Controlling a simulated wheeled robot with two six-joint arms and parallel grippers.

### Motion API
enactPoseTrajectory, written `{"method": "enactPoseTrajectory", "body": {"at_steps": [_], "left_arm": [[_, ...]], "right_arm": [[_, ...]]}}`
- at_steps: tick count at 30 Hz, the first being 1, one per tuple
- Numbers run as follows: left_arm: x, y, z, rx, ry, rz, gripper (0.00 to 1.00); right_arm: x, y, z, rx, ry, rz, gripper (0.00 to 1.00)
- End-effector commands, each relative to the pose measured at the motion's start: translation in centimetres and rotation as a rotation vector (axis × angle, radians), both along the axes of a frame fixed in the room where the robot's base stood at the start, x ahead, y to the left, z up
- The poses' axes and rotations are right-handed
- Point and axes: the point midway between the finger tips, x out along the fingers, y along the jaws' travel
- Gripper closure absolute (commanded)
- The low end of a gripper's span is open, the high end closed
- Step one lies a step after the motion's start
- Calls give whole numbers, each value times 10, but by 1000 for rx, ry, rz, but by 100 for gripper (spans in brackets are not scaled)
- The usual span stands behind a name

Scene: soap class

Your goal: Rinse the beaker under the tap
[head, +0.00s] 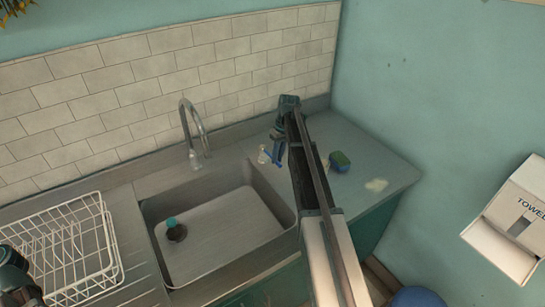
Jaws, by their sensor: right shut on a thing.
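The tap (193,135) is a curved metal spout at the back of the sink (225,225). My right gripper (276,158) is over the counter just right of the sink, shut on a small clear glass thing (263,155) that looks like the beaker. The beaker is small and partly hidden by the gripper, so its tilt and whether it touches the counter are unclear. It is to the right of the tap's outlet. I cannot see whether water runs. A dark part of my left arm shows at the left edge; its jaws cannot be made out.
A dark object with a teal top (176,230) sits in the sink. A white wire dish rack (75,250) stands left of it. A green and blue sponge (340,161) and a pale patch (376,185) are on the right counter. A towel dispenser (515,215) hangs at right.

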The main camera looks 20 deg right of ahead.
Motion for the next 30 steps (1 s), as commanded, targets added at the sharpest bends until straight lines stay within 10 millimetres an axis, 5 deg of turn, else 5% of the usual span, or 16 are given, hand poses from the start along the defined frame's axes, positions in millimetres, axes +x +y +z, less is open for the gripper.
{"method": "enactPoseTrajectory", "body": {"at_steps": [18, 19, 23, 30], "left_arm": [[0, 0, 0, 0, 0, 0, 76], [0, 0, 0, 0, 0, 0, 76], [0, 0, 0, 0, 0, 0, 76], [0, 0, 0, 0, 0, 0, 76]], "right_arm": [[-2, 19, 0, -1, 0, -191, 100], [-2, 19, 0, -1, 0, -191, 77], [-2, 19, 0, 0, 0, -190, 54], [-2, 19, 0, 0, 0, -190, 51]]}}
